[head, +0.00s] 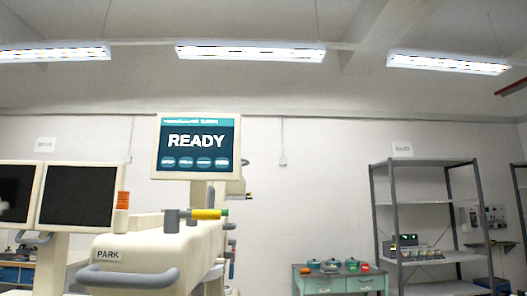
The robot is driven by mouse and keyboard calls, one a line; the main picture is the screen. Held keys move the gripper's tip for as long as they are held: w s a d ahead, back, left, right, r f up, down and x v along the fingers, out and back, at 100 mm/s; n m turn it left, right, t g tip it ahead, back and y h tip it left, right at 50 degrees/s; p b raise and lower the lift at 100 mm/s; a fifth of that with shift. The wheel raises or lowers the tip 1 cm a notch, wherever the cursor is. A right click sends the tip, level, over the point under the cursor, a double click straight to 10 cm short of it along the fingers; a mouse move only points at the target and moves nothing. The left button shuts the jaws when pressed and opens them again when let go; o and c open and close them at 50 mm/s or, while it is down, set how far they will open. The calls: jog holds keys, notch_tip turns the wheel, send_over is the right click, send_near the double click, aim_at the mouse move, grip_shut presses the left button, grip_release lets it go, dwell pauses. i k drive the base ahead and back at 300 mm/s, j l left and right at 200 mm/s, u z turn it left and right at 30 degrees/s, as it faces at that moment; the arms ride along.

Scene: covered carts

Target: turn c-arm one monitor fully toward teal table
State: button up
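A lit monitor (196,174) in a cream frame reads "READY" and stands on a post above a cream cart body marked "PARK" (150,250). Its screen faces me, turned slightly. A pair of dark monitors (79,194) in cream frames stands at the left, partly cut off by the picture edge. No label tells which unit is c-arm one. The teal table (338,285) stands low at the back, right of the cart, with drawers and only its upper part in view. My gripper is not in view.
A grey handle (130,278) and a yellow-and-grey lever (207,214) are on the cart. A grey metal shelf (427,205) stands at the right. The floor is out of view.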

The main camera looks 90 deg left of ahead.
aim_at(199, 149)
jog(key=i+j, duration=0.25)
jog(key=i, duration=0.2)
jog(key=i+j, duration=0.25)
jog(key=i, duration=0.2)
jog(key=i+j, duration=0.3)
jog(key=i, duration=0.15)
jog(key=i+j, duration=0.25)
jog(key=i, duration=0.25)
jog(key=i+j+u, duration=0.2)
jog(key=i+u, duration=0.15)
jog(key=i, duration=0.25)
jog(key=i+u, duration=0.35)
jog(key=i, duration=0.25)
jog(key=u, duration=3.3)
